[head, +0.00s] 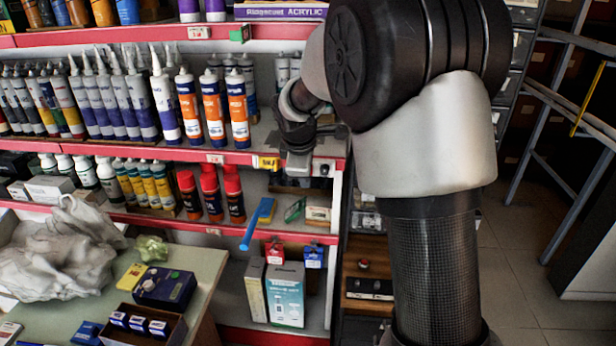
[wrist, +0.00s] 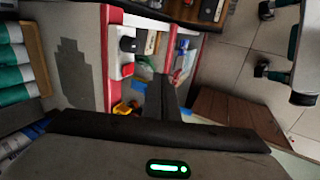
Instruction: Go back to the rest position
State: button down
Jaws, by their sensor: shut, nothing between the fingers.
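My gripper (head: 299,163) hangs from my arm at the right end of the shelf unit in the head view. It is in front of the shelf's red edge, near the yellow label. In the wrist view the dark fingers (wrist: 161,92) are together and hold nothing. My arm's large links fill the right middle of the head view and hide part of the shelf's end and what is behind it.
The shelves carry rows of tubes (head: 165,97) and red-capped cans (head: 210,192). A blue-handled tool (head: 251,229) sticks out from a lower shelf. A table (head: 203,262) with boxes and a plastic bag (head: 65,250) stands at lower left. Tiled floor (head: 530,235) is open at right.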

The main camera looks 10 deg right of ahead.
jog(key=s+r+m+p, duration=0.2)
jog(key=s+r+m, duration=0.2)
jog(key=s+r, duration=0.8)
jog(key=s+d+r+m+y+p, duration=0.1)
jog(key=s+m, duration=0.9)
jog(key=s, duration=1.1)
jog(key=shift+r+t+y+p, duration=0.3)
jog(key=shift+r+p, duration=0.55)
jog(key=shift+p, duration=0.05)
